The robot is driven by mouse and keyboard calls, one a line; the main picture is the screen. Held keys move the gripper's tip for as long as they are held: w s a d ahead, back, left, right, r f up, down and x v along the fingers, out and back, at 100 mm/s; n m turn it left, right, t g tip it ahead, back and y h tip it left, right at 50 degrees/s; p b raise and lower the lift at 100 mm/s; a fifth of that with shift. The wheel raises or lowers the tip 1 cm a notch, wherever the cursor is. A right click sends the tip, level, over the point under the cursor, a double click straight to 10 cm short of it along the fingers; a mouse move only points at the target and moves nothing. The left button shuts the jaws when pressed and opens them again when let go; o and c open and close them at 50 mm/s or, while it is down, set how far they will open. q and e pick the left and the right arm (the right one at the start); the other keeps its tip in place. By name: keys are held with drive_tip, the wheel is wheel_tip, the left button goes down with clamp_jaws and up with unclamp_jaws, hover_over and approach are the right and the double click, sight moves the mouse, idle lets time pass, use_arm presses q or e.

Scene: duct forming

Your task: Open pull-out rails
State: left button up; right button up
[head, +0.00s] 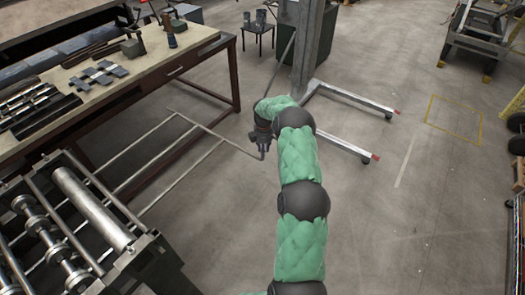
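The pull-out rails (150,177) are thin grey bars that reach out from the roller machine (92,208) at the lower left, over the floor. A thin bar along their far end runs right to my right gripper (262,153). The rails stand well out from the machine's frame. My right arm, in a green quilted cover with black joints, comes up from the bottom. Its gripper is at the right end of that bar and seems to touch it. The fingers are small and dark, partly hidden by the wrist, so their opening cannot be told. My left gripper is out of view.
A wooden workbench (203,38) with metal parts and tools stands at the upper left, close behind the rails. A grey column (308,45) with floor legs (345,140) stands beyond my gripper. A small dark stool (257,29) is at the back.

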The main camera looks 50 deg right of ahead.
drive_tip(key=shift+d, duration=0.1)
drive_tip(key=shift+r, duration=0.15)
wheel_tip(320, 180, up, 12)
drive_tip(key=shift+f, duration=0.2)
idle(0.4)
idle(0.5)
